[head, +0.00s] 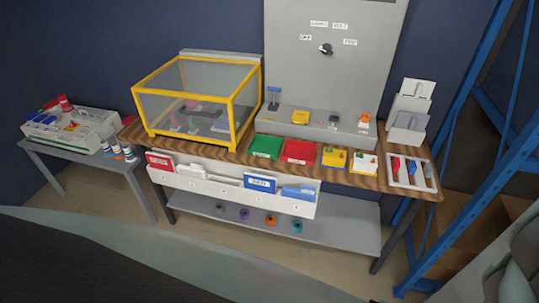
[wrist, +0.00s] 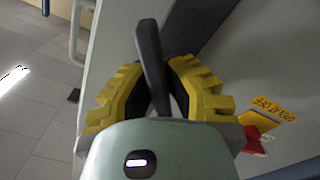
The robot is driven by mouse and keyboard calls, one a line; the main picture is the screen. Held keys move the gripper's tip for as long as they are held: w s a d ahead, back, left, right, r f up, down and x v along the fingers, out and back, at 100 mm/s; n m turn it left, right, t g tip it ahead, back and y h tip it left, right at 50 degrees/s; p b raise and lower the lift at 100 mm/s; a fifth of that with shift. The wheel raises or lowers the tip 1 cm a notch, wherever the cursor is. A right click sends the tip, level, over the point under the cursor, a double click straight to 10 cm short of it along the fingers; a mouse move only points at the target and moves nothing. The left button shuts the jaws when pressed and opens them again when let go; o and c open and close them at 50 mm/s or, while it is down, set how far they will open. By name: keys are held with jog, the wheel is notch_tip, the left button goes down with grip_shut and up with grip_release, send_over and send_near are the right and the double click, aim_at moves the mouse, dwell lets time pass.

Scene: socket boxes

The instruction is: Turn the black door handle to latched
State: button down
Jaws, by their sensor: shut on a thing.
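The black door handle (wrist: 149,44) shows in the wrist view as a dark bar against a pale grey surface. It runs from the upper middle down between the yellow fingers of my gripper (wrist: 163,72), slightly tilted. My gripper is shut on it, one ribbed finger on each side. The handle's lower part is hidden between the fingers and behind the gripper body. I cannot tell from this view whether it stands at latched. In the head view I see neither the door handle nor my gripper's fingers.
In the wrist view, a yellow tag (wrist: 273,109) and a red piece (wrist: 255,139) are at right. A light rail (wrist: 76,35) is at left. The head view shows a wooden bench with a yellow-framed clear box (head: 198,98), bins, and a blue rack (head: 459,226) at right.

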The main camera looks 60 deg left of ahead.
jog(key=m+b, duration=0.1)
jog(key=m, duration=0.1)
jog(key=m+b, duration=0.1)
jog(key=m, duration=0.1)
jog(key=shift+f+m, duration=0.2)
jog(key=shift+m, duration=0.1)
jog(key=shift+w+m+b, duration=0.1)
jog(key=shift+m+b, duration=0.8)
jog(key=shift+m, duration=0.5)
jog(key=shift+r, duration=0.1)
jog(key=c, duration=1)
grip_release()
jog(key=shift+a, duration=0.1)
jog(key=v, duration=1.2)
jog(key=shift+r, duration=0.15)
